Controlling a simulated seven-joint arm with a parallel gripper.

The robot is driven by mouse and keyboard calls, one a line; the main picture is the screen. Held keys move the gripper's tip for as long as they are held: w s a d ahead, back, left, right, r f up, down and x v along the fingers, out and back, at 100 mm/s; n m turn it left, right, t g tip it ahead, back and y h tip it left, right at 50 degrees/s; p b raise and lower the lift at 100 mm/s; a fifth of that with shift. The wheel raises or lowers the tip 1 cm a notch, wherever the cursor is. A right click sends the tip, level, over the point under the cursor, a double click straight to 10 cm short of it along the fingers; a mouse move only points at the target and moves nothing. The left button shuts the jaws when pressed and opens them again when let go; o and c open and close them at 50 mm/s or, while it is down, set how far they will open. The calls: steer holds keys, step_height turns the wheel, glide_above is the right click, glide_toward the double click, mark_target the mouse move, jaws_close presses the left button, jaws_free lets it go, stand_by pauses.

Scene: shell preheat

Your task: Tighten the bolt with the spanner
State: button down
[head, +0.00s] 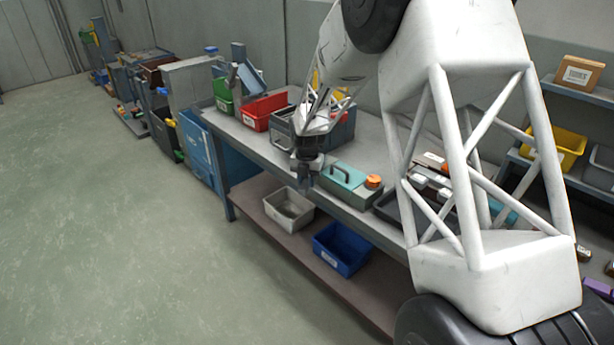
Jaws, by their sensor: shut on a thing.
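My gripper (306,182) points down at the front edge of the grey workbench (380,207), left of a green box with a teal top. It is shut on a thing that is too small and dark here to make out. I cannot pick out the spanner or the bolt in this view. My arm covers part of the bench behind and to the right of the gripper.
The green box (333,188) carries an orange round part (374,181). Behind are a red bin (262,112), a green bin (223,103) and a grey case (282,133). Below, a white bin (270,212) and a blue bin (326,262) stand on the shelf. The left floor is clear.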

steer(key=shift+f, duration=0.45)
steer(key=w+a+m, duration=1.1)
steer(key=w+m, duration=0.2)
steer(key=shift+w+a+m, duration=0.15)
steer(key=shift+w+m, duration=0.25)
stand_by(1.6)
steer(key=shift+r, duration=0.15)
steer(key=shift+r, duration=2.9)
